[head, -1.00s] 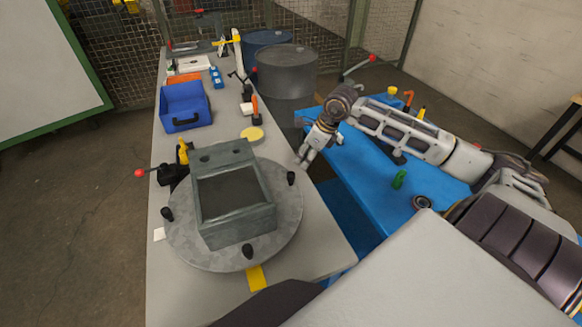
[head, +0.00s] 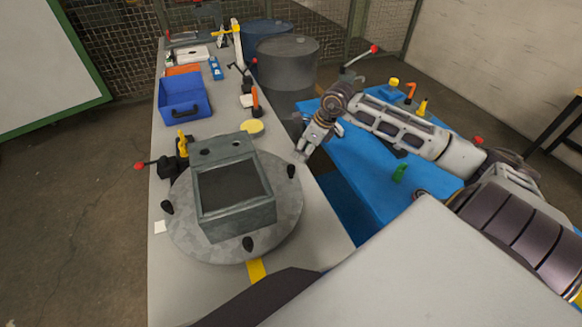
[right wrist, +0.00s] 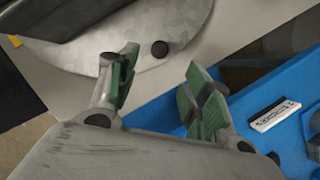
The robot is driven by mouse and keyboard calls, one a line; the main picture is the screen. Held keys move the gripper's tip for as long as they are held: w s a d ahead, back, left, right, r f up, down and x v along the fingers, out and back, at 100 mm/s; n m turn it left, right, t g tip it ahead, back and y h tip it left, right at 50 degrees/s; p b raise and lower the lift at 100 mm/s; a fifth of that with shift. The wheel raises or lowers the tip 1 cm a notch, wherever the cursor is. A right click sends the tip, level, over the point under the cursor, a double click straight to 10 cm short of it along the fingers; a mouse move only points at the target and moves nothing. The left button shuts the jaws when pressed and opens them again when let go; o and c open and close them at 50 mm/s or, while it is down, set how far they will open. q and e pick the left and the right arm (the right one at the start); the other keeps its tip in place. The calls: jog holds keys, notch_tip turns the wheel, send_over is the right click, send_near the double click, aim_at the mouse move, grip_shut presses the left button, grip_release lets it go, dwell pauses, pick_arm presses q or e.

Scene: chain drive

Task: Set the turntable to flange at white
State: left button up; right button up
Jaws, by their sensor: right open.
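The turntable (head: 283,215) is a round grey metal disc on the grey bench, with several black knobs around its rim. A grey-green housing (head: 240,218) with an open dark top sits on it; a ledge with two dark holes is at its far side. A white mark (head: 160,227) lies on the bench left of the disc, and a yellow mark (head: 256,270) at its near edge. My right gripper (head: 302,154) is open and empty, just beyond the right rim knob (head: 291,171). In the right wrist view its green-padded fingers (right wrist: 163,88) stand apart, near a rim knob (right wrist: 160,48).
A black clamp with a red-tipped lever (head: 140,166) stands at the disc's left. A yellow disc (head: 251,127) and a blue bin (head: 184,108) lie farther back. A blue table (head: 375,190) with small parts is under my right arm, across a gap from the bench.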

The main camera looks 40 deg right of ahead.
aim_at(291, 166)
jog(key=shift+p+x, duration=0.9)
jog(key=shift+x, duration=5.05)
jog(key=shift+a, duration=0.1)
grip_shut()
